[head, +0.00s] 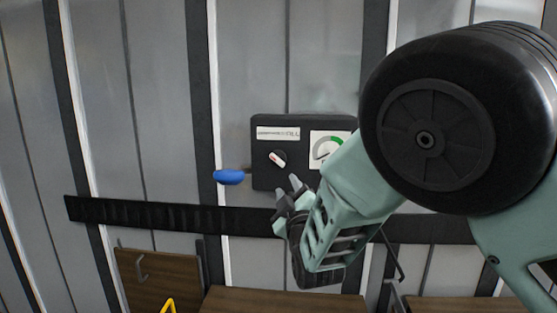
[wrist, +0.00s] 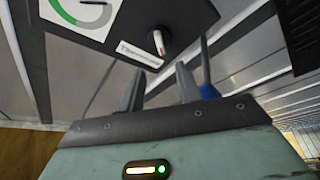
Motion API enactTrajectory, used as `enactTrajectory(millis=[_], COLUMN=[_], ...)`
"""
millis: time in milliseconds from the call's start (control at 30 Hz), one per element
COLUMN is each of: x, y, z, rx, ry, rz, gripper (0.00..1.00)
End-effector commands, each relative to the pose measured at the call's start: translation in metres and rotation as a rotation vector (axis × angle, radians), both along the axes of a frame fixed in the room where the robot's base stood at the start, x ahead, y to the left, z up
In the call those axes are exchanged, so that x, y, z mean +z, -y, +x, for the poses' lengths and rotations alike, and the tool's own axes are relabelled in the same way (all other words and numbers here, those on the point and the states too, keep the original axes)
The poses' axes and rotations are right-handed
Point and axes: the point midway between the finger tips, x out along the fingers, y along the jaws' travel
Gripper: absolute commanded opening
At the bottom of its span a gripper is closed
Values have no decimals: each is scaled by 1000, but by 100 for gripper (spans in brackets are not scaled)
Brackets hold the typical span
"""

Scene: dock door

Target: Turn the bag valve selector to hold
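The bag valve selector (head: 277,158) is a dark round knob with a white, red-marked bar, on the face of a black box (head: 262,178). In the head view its bar slants from upper left to lower right. It also shows in the wrist view (wrist: 158,43), beyond my fingertips. I cannot read any position marks around it. My gripper (head: 288,187) is below and slightly right of the selector in the head view, apart from it. In the wrist view my gripper (wrist: 157,84) has its two fingers spread, with nothing between them.
A gauge (head: 325,149) with a green arc is right of the selector, partly behind my arm. A blue handle (head: 229,177) sticks out at the box's left. A dark ribbed strip (head: 150,215) runs below. Wooden boards (head: 150,280) stand lower down.

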Motion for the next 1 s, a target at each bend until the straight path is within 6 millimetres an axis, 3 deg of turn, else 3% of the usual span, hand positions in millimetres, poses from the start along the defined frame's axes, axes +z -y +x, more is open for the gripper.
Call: enactTrajectory(millis=[300,500,700,1000], x=[21,26,28,27], y=[-17,-25,-29,-30], z=[63,92,105,106], rx=[0,0,-1,0], ry=[0,0,-1,-2], rz=[0,1,1,2], gripper=[35,35,35,35])
